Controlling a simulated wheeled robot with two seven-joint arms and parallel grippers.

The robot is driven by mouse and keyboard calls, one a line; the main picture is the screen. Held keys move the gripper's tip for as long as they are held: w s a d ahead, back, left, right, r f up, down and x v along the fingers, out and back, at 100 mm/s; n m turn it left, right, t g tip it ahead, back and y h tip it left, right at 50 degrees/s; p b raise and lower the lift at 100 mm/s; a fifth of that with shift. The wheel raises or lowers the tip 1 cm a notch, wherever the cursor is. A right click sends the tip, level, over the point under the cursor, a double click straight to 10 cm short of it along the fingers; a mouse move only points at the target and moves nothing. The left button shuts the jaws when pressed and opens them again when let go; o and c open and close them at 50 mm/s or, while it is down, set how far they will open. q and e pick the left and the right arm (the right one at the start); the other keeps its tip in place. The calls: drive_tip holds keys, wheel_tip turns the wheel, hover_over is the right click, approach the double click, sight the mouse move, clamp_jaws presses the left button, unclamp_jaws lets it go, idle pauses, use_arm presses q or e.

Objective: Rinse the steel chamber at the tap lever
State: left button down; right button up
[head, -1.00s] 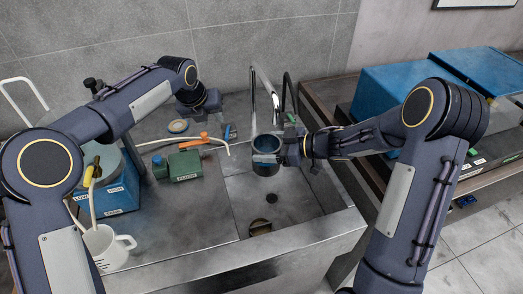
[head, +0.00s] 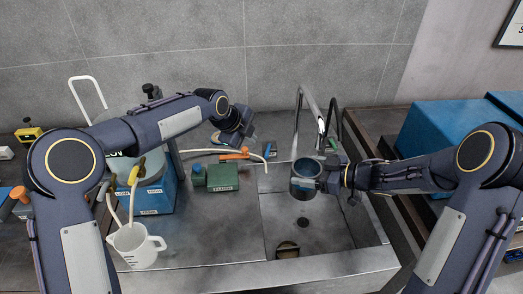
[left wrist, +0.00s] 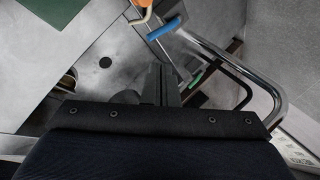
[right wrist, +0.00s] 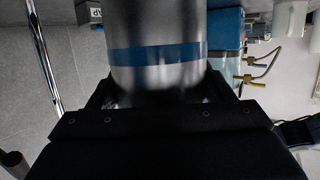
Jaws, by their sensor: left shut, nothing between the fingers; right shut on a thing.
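The steel chamber (head: 305,181), an open cylinder with a blue band, is held upright over the sink basin (head: 325,228). My right gripper (head: 325,181) is shut on its side, and the chamber (right wrist: 157,50) fills the top middle of the right wrist view. The chrome gooseneck tap (head: 321,115) arches just behind the chamber. I see no water running. A blue-tipped lever (left wrist: 163,28) and a green-tipped lever (left wrist: 196,78) show near the tap in the left wrist view. My left gripper (head: 240,141) is shut and empty, behind the green block and left of the tap.
A green box (head: 221,178) and an orange-handled item (head: 234,155) with a pale hose stand on the counter left of the basin. A white jug (head: 135,246) stands at the front left, before a blue machine (head: 157,196). Blue boxes (head: 430,109) lie at right.

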sight(267, 157)
use_arm(q)
drive_tip(key=a+n+t+h, duration=0.2)
drive_tip(key=a+n+t, duration=0.15)
drive_tip(key=n, duration=2.15)
drive_tip(key=shift+g, duration=0.25)
drive_tip(key=shift+w+d+f, duration=0.8)
drive_tip(key=shift+d+f, duration=0.35)
drive_tip(key=shift+f, duration=0.45)
drive_tip(key=shift+w+d+f, duration=0.8)
drive_tip(key=shift+d+f, duration=0.35)
drive_tip(key=shift+f, duration=0.5)
drive_tip(key=shift+w+d+f, duration=0.8)
drive_tip(key=shift+d+f, duration=0.35)
drive_tip(key=shift+f, duration=0.45)
drive_tip(key=shift+s+d, duration=0.25)
drive_tip(key=shift+d, duration=0.3)
drive_tip(key=shift+s+d, duration=0.25)
drive_tip(key=shift+d, duration=0.3)
